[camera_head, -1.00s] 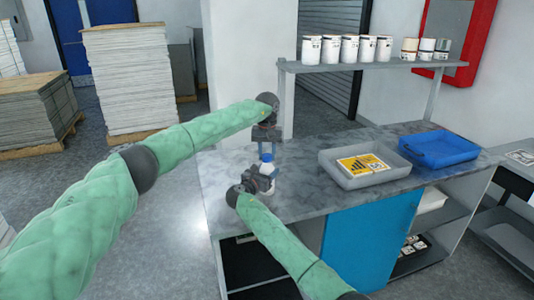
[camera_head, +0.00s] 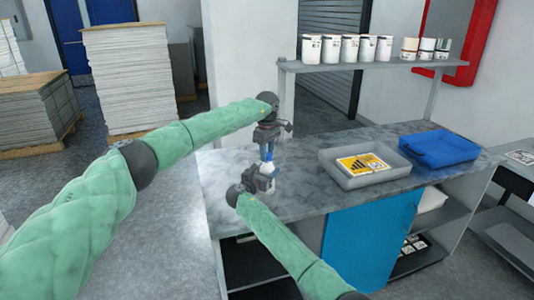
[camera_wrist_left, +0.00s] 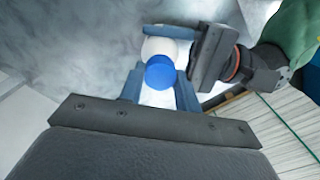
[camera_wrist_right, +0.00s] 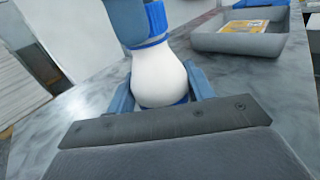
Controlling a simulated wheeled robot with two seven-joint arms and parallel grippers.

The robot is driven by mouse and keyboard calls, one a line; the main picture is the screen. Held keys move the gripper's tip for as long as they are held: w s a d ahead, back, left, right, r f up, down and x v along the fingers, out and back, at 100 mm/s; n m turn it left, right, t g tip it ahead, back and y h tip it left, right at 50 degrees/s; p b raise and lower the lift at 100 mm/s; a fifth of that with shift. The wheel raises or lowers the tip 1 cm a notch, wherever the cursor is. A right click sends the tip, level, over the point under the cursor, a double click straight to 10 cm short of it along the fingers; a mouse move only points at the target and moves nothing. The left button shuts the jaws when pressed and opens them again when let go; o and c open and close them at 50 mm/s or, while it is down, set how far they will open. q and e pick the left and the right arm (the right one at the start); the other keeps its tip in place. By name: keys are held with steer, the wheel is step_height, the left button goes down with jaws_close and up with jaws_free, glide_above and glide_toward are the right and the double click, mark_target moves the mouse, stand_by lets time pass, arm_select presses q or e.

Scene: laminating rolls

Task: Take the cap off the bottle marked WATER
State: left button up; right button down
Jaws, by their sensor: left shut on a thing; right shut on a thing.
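The white bottle (camera_head: 268,168) stands upright at the left end of the counter; it fills the middle of the right wrist view (camera_wrist_right: 160,75). Its label is not readable. Its blue cap (camera_wrist_right: 157,20) sits at the top of the neck, partly hidden by a left finger; it also shows in the left wrist view (camera_wrist_left: 160,73). My left gripper (camera_head: 267,152) points down from above and is shut on the cap. My right gripper (camera_head: 264,180) comes from the front and is shut on the bottle's body, with a finger on each side.
A grey tray (camera_head: 342,178) with a yellow printed pack (camera_head: 362,163) stands right of the bottle. A blue tray (camera_head: 440,148) lies farther right. A raised shelf (camera_head: 370,65) at the back carries several white tubs. The counter (camera_head: 320,208) between bottle and tray is clear.

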arm_select(q)
steer(key=n, duration=1.2)
steer(key=shift+r+n, duration=0.1)
steer(key=shift+n, duration=0.2)
steer(key=n, duration=0.6)
steer(key=shift+n, duration=0.4)
steer(key=n, duration=0.5)
steer(key=shift+w+n, duration=0.1)
steer(key=shift+n, duration=0.3)
steer(key=n, duration=1.2)
steer(key=shift+r, duration=0.1)
steer(key=n, duration=0.4)
steer(key=shift+n, duration=0.4)
